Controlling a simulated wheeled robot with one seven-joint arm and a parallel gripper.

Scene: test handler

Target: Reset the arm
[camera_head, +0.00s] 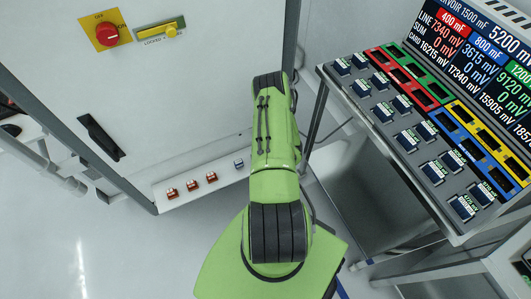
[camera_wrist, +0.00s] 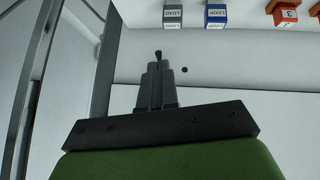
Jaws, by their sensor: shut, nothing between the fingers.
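My green arm (camera_head: 272,150) runs down the middle of the head view, in front of the white cabinet's right edge. Its gripper is hidden there. In the wrist view my gripper (camera_wrist: 158,62) is shut, its dark fingers together with nothing between them. It points toward a pale panel. A grey block marked LOAD (camera_wrist: 173,15) and a blue block marked LOOP (camera_wrist: 216,16) lie beyond the fingertips, apart from them.
The white cabinet has a red knob (camera_head: 107,34), a yellow latch (camera_head: 170,31) and a black handle (camera_head: 101,137). Orange-red switches (camera_head: 192,185) and a blue one (camera_head: 239,163) sit low on it. At right, a rack (camera_head: 324,77) holds several modules under a display (camera_head: 477,45).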

